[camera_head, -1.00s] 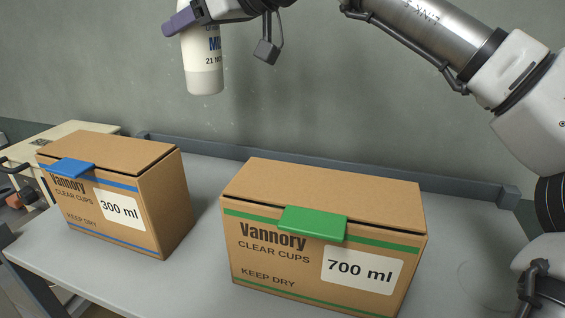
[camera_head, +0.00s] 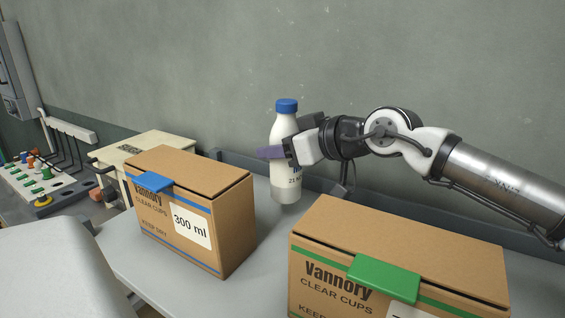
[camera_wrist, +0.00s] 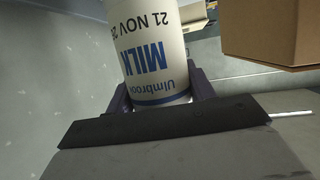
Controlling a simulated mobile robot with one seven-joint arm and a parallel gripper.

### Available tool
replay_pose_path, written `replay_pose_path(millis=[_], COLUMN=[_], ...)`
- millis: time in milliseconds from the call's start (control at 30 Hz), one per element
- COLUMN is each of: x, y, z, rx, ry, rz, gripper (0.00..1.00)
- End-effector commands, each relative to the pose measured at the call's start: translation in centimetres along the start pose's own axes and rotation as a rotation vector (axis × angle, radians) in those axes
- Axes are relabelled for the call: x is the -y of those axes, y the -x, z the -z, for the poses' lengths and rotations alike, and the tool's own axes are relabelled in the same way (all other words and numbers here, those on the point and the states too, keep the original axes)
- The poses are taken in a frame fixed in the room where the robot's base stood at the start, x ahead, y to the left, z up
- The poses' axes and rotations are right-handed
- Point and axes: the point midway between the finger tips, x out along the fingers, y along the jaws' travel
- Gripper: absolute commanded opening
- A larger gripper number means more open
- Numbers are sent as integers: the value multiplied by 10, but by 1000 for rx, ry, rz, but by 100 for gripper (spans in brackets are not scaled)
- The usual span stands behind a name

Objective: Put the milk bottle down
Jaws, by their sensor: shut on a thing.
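The milk bottle (camera_head: 287,187) is white with a blue cap and stands upright between the two boxes in the head view, toward the back of the grey table (camera_head: 262,254). My gripper (camera_head: 272,153) is shut around the bottle's middle from the right. In the wrist view the bottle (camera_wrist: 150,45) shows its MILK label between the dark purple fingers (camera_wrist: 160,100). The bottle's base is at or just above the table; I cannot tell if it touches.
A 300 ml cup box (camera_head: 185,225) stands left of the bottle. A 700 ml cup box (camera_head: 400,250) stands front right. A raised rail (camera_head: 232,160) runs along the table's back edge by the wall. A control panel (camera_head: 45,185) is at far left.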

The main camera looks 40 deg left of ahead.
Motion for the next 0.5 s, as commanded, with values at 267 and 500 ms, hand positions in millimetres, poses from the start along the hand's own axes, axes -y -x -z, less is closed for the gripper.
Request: replay_pose_path(millis=[267,500], x=[1,1], y=[-12,-14], z=[-33,-37], rx=[-2,-2], ry=[-2,0], rz=[2,1], gripper=[18,18])
